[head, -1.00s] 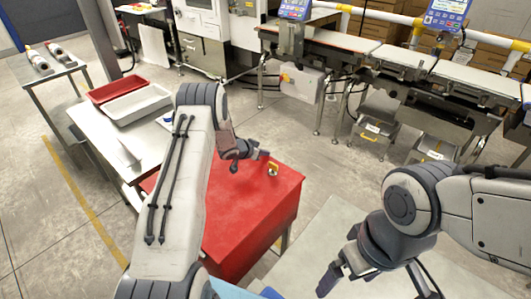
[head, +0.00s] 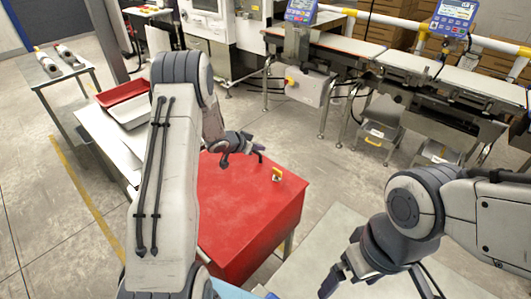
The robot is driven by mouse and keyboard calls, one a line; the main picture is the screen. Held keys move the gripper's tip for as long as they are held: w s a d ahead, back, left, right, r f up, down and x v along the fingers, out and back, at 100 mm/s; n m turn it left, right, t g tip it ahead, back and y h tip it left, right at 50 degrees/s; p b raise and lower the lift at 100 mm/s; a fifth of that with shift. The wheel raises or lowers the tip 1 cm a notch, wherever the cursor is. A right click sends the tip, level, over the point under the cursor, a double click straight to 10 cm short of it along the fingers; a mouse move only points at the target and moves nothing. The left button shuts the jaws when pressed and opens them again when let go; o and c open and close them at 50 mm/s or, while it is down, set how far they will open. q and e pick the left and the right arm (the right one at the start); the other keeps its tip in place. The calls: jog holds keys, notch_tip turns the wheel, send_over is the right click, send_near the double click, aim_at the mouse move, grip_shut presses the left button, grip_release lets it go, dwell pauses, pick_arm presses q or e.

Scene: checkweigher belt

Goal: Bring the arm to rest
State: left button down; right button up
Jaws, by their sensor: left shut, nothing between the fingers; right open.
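My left arm comes in from the left and rises across the middle of the head view. Its gripper (head: 243,155) is shut and empty, above the far edge of the red-topped cabinet (head: 245,215). It looks apart from the red top. My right arm comes in from the right edge. Its gripper (head: 333,282) points down at the bottom of the view, open and empty, and its fingers are only partly visible.
A small yellow-and-dark item (head: 277,174) sits on the red top. A red tray (head: 122,93) and a white tray (head: 130,110) are on the steel table behind my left arm. The conveyor (head: 450,75) stands at the back right. Open floor (head: 330,165) lies between.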

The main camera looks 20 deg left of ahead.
pick_arm(q)
jog(key=s+d+r+g+y, duration=0.3)
jog(key=s+d+r, duration=0.9)
jog(key=d, duration=0.4)
jog(key=s+d+r+m+g, duration=0.1)
jog(key=s+d+g, duration=0.1)
jog(key=s, duration=0.8)
jog(key=s+d+r+m+g, duration=0.1)
jog(key=s+d+g, duration=0.1)
jog(key=s, duration=0.8)
jog(key=s+d+r+m+g, duration=0.1)
jog(key=s+d, duration=0.3)
jog(key=s, duration=0.6)
jog(key=shift+s+r+g+h, duration=0.3)
jog(key=shift+s+g, duration=0.05)
jog(key=shift+g, duration=0.45)
